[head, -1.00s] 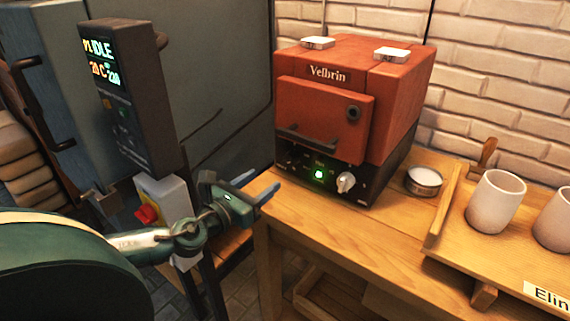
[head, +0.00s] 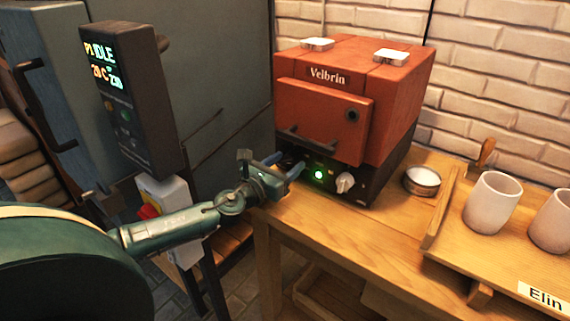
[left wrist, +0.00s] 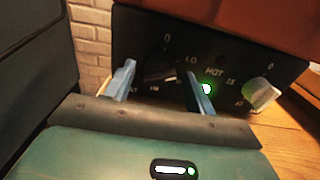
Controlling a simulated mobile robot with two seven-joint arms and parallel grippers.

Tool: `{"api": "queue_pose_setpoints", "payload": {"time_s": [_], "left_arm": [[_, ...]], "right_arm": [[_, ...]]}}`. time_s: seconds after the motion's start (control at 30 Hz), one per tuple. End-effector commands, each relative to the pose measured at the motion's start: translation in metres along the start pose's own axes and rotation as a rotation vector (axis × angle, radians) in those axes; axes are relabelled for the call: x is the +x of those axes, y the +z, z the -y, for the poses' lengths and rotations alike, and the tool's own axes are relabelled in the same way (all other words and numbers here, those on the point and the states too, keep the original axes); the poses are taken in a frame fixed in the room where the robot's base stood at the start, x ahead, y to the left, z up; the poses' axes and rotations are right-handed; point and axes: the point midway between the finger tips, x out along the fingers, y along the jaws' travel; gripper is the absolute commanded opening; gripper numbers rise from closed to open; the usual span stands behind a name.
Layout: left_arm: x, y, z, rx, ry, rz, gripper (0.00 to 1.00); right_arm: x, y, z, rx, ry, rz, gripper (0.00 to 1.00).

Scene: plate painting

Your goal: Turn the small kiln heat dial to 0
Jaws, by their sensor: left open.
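The small red kiln (head: 318,112), marked Velbrin, stands on the wooden table with its door shut. Its black front panel (left wrist: 222,48) carries a dark heat dial (left wrist: 160,72) with a 0 above it and LO to the upper right. The dial's pointer direction is too dark to read. My left gripper (head: 284,165) is open in front of the panel's left part, and in the left wrist view its blue fingers (left wrist: 162,80) appear on either side of the dial. I cannot tell whether they touch it. In the head view the gripper hides the dial. My right gripper is out of view.
A pale knob (left wrist: 262,93) and a lit green lamp (left wrist: 207,89) sit right of the dial. A round tin (head: 422,181) and a tray (head: 470,243) with cups (head: 492,202) stand to the right. A larger grey kiln with a control box (head: 128,100) is at left.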

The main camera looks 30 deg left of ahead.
Motion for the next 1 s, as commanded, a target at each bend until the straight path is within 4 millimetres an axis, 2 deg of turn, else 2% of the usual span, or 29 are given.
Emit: {"api": "queue_pose_setpoints", "payload": {"time_s": [0.1,0.63,1.0], "left_arm": [[-0.0002,-0.0002,0.0,0.0,0.0,0.0,0.55],[-0.0005,-0.0002,-0.0001,0.0,0.0,0.0,0.11],[-0.0007,-0.0011,0.0002,-0.065,0.001,-0.001,0.11]], "right_arm": [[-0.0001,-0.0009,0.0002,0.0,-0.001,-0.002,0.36],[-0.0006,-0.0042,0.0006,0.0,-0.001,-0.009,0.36],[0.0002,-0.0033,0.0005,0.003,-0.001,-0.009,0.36]]}}
